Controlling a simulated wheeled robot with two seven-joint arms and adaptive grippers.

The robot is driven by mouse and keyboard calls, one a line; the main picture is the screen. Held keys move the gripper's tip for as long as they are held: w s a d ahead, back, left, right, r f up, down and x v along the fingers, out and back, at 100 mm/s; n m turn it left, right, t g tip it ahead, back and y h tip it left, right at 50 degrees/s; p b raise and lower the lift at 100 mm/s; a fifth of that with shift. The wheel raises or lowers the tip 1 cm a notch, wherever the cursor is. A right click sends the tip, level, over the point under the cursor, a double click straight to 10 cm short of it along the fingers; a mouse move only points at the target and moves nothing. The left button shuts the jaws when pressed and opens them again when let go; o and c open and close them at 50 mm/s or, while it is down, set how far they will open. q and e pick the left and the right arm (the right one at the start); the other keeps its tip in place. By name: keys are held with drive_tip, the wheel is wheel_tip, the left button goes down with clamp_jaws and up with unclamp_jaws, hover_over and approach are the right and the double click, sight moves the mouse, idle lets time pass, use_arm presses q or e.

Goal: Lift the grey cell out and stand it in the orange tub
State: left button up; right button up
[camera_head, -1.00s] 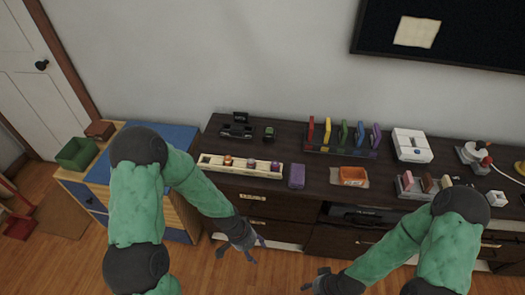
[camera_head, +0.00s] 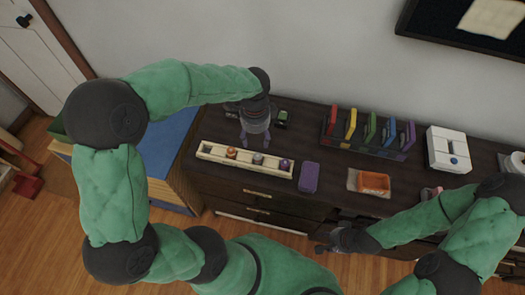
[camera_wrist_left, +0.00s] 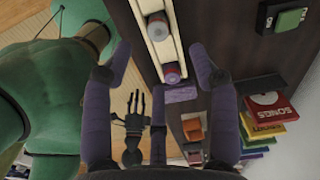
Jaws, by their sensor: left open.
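The grey cell (camera_head: 257,158) stands in the middle of a long cream rack (camera_head: 212,155), between an orange cell (camera_head: 231,153) and a purple cell (camera_head: 284,164). My left gripper (camera_head: 255,139) is open and empty, fingers pointing down just behind and above the grey cell. The orange tub (camera_head: 374,182) sits on the dark cabinet to the right, also in the wrist view (camera_wrist_left: 193,130). My right gripper (camera_head: 328,242) looks open and empty, in front of the cabinet.
A purple block (camera_head: 309,177) lies between rack and tub. A holder with several coloured upright pieces (camera_head: 370,132) stands behind the tub. A white box (camera_head: 448,149) is further right. A green-buttoned switch (camera_head: 281,118) is behind the rack. The wall closes off the back.

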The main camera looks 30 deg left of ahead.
use_arm(q)
drive_tip(key=b, duration=0.2)
hover_over(258, 156)
drive_tip(key=f, duration=0.5)
drive_tip(key=shift+a+f, duration=0.3)
drive_tip(key=f+b, duration=0.2)
drive_tip(key=f, duration=0.1)
drive_tip(key=f+b, duration=0.1)
drive_tip(key=f, duration=0.1)
drive_tip(key=shift+d, duration=0.25)
clamp_jaws()
